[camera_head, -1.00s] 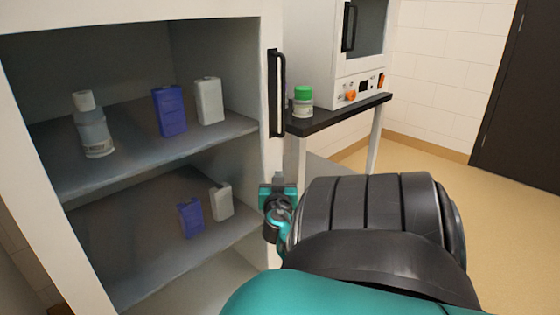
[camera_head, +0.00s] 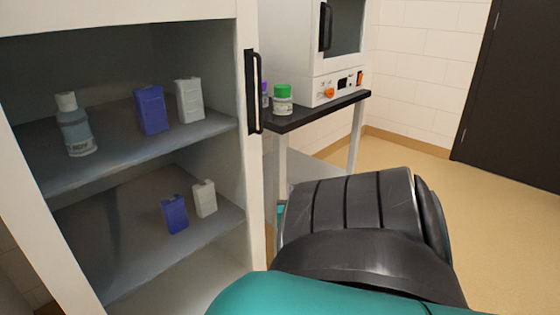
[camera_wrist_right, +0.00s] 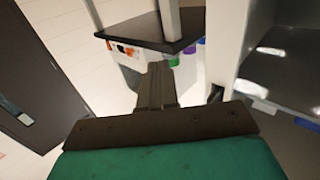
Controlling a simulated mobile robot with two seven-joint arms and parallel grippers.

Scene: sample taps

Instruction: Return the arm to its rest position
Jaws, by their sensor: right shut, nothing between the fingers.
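My right arm (camera_head: 350,235) fills the lower right of the head view, dark and ribbed with a teal link in front. Its gripper is mostly hidden behind the arm there; only a small teal part shows beside the cabinet's edge. In the right wrist view, which looks upside down, the right gripper (camera_wrist_right: 156,84) shows as two dark fingers closed together, with nothing between them. My left gripper is in neither view.
An open cabinet (camera_head: 245,195) with bottles and jugs on two shelves stands at left, close to my arm. A dark-topped table (camera_head: 300,118) behind holds a white machine (camera_head: 322,92) and a green-capped jar (camera_head: 283,101). Floor (camera_head: 455,200) at right is clear.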

